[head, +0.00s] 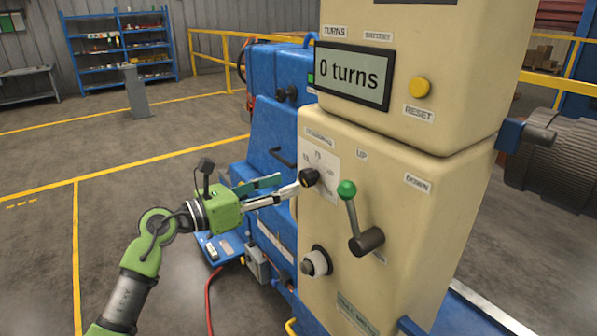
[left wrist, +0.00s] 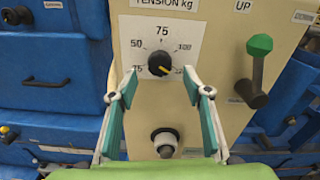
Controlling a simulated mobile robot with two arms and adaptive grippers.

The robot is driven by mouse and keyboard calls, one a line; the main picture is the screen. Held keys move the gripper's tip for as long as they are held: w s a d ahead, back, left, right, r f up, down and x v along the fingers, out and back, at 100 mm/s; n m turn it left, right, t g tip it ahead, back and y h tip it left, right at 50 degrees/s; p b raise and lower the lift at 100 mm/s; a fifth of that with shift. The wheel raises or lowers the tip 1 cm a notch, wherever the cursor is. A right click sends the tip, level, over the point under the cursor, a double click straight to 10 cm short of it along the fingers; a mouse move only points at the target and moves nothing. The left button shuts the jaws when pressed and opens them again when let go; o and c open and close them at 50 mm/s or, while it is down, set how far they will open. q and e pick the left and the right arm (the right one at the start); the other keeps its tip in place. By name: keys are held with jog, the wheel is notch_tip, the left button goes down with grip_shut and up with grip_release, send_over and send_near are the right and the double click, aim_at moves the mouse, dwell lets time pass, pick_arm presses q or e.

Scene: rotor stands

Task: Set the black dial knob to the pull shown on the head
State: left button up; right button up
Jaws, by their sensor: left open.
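The black dial knob (head: 309,177) sits on the cream panel (head: 400,215), on a white scale plate (head: 325,163). In the left wrist view the knob (left wrist: 159,63) has a yellow pointer aimed to the lower right. In the head view the left gripper (head: 288,191) reaches in from the left. The head (head: 455,75) has a display (head: 352,75) reading "0 turns".
A green-topped lever (head: 354,212) stands right of the knob, close to my fingers. A white-and-black button (head: 316,262) sits below, and a yellow RESET button (head: 421,87) above. Blue machine housing (head: 275,135) lies behind. Open floor (head: 110,205) is at the left.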

aim_at(303, 177)
pick_arm(q)
jog(key=p+x, duration=0.1)
jog(key=x, duration=0.4)
jog(key=shift+w+d, duration=0.2)
jog(key=c, duration=1.1)
